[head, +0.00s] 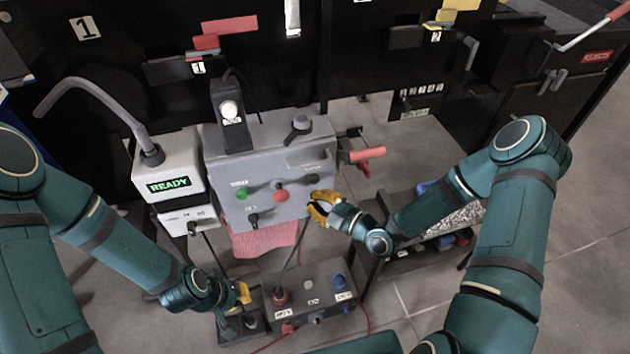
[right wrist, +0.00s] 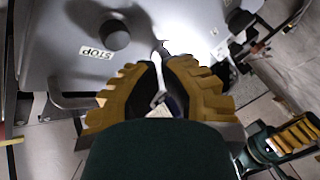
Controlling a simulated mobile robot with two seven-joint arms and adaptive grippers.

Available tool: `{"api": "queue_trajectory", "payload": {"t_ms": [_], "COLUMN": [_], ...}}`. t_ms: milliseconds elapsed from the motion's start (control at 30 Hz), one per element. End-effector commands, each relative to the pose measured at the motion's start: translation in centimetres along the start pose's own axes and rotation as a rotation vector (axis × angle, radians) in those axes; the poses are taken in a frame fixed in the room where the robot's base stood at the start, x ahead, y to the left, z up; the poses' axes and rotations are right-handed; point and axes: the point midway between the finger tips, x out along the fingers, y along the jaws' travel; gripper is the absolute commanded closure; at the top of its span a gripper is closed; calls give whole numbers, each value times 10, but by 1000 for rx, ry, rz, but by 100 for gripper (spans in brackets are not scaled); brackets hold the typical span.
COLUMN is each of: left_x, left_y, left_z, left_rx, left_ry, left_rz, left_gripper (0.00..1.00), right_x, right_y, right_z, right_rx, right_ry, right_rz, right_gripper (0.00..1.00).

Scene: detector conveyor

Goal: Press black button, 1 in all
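A round black button (head: 312,180) sits on the right of the grey control box's (head: 219,149) front face. In the right wrist view, a round black button (right wrist: 116,36) has a STOP label beside it. My right gripper (head: 313,207) is just below and right of the button in the head view, apart from it. In its wrist view, the yellow fingertips (right wrist: 158,63) come close together with nothing held. My left gripper (head: 243,292) is low beside the small grey box; its fingers look together in the right wrist view (right wrist: 290,136).
A green button (head: 241,193) and a red button (head: 281,195) share the front face, with a black lever (head: 253,219) below. A READY display (head: 168,185) stands left. A small control box (head: 312,290) stands below. A red handle (head: 366,153) juts out at right.

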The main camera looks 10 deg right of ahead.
Motion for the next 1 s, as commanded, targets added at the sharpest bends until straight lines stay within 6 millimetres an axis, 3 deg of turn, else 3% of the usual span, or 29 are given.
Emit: {"api": "queue_trajectory", "payload": {"t_ms": [400, 1000], "left_x": [4, 4], "left_y": [-2, -2], "left_z": [0, 0], "left_rx": [0, 0], "left_ry": [0, 0], "left_rz": [0, 0], "left_gripper": [100, 100], "right_x": [-25, -26], "right_y": [-13, -14], "right_z": [-13, -14], "right_rx": [0, 0], "right_ry": [-1, -1], "right_rz": [1, 0], "right_gripper": [100, 100]}}
